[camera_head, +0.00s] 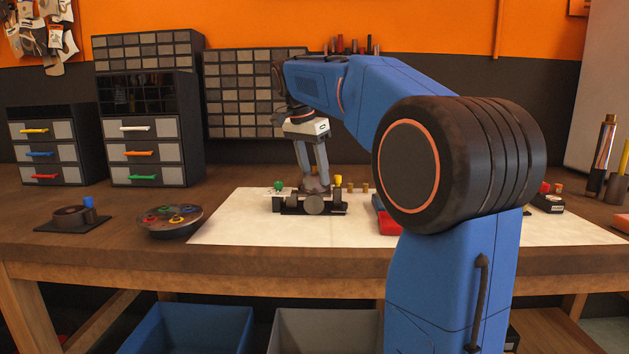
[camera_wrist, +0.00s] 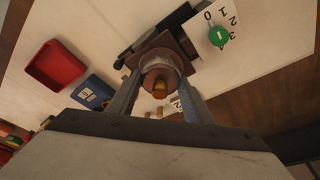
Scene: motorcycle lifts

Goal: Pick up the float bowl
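The float bowl appears to be the round, dull metal cup with a brass plug in its middle, seen in the wrist view (camera_wrist: 158,72). It sits at a dark fixture, and in the head view (camera_head: 315,187) it shows small under my fingers. My gripper (camera_head: 313,178) points down over the white mat, its fingers straddling the cup. In the wrist view my gripper's two fingers (camera_wrist: 161,84) stand apart on either side of the cup, their tips close to its sides. Whether they press on it cannot be told. The fingertips' contact faces are hidden.
A white card with numbers and a green knob (camera_wrist: 218,36) is close beside the cup. A red tray (camera_wrist: 55,65) and a blue box (camera_wrist: 93,92) lie farther off. A round dish of coloured parts (camera_head: 170,220) stands left of the white mat (camera_head: 225,232). Drawer units (camera_head: 150,152) stand behind.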

